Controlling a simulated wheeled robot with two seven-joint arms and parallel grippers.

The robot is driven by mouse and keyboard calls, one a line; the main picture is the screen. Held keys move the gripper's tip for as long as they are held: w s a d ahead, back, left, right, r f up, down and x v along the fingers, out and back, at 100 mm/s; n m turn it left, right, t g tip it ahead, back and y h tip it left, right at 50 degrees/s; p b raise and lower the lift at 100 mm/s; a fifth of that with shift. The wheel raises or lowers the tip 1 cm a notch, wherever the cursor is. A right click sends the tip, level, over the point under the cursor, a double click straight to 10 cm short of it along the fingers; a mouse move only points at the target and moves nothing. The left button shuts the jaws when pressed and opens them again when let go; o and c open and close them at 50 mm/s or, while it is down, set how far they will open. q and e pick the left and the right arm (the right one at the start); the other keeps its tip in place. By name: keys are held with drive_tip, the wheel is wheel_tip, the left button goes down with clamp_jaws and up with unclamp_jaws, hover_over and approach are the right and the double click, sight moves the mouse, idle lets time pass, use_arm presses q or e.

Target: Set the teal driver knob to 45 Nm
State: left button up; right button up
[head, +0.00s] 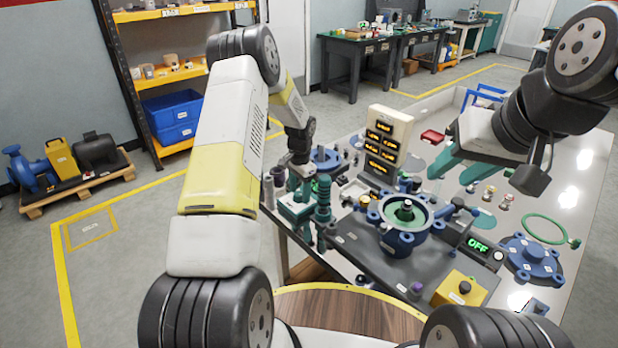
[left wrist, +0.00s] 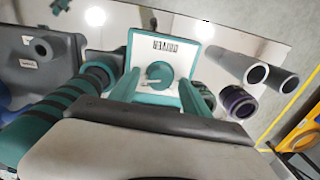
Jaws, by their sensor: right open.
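The teal driver knob (left wrist: 158,80) is round with a white pointer. It sits on a white panel (left wrist: 172,45) with a dark label in the left wrist view. In the head view this panel is a small white-and-teal box (head: 294,207), and the knob is mostly hidden by my left gripper (head: 300,185). In the left wrist view my left gripper (left wrist: 165,96) has its two teal fingers apart, one at each side of the knob, with visible gaps. I cannot tell the knob's setting. My right gripper (head: 470,165) is open and empty above the right part of the table.
A cream display board (head: 386,140) with several amber readouts stands mid-table. A blue pump housing (head: 403,215) and a green OFF display (head: 477,246) are to the right. A teal-and-black driver (left wrist: 70,115) and grey tubes (left wrist: 235,65) flank the panel.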

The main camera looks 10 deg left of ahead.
sight(300, 194)
use_arm(q)
wheel_tip(300, 194, up, 8)
drive_tip(key=shift+s+d+f, duration=0.1)
drive_tip(key=shift+d, duration=0.05)
idle(0.4)
idle(0.9)
